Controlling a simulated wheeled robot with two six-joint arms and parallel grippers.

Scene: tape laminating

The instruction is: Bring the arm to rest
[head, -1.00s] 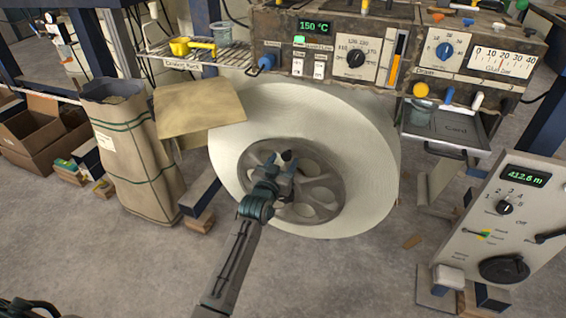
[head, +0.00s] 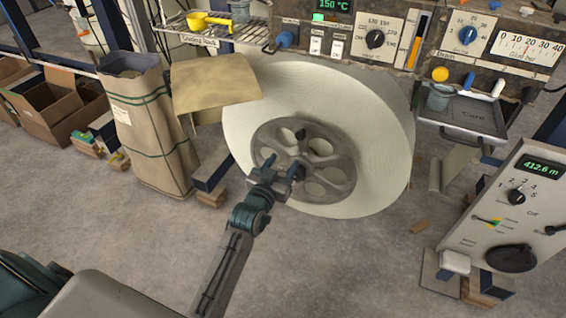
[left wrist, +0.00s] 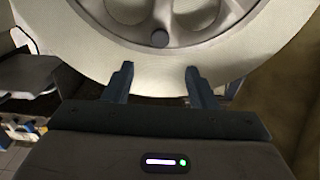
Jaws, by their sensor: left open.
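My left gripper (head: 279,168) is in front of the lower left part of the grey spoked hub of the big white roll. In the left wrist view its two fingers (left wrist: 159,80) stand apart with nothing between them. The white roll (head: 385,140) stands upright below the control panel. Its hub (head: 340,180) has a dark knob (head: 300,134) near the upper rim. The hub and a round knob also show at the top of the left wrist view. My right gripper is not in view.
A tall paper sack (head: 150,125) and open cardboard boxes (head: 50,108) stand at the left. A wire rack (head: 235,32) sticks out above a brown sheet (head: 212,82). A console with a dial (head: 517,197) is at the right. The floor in front is mostly clear.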

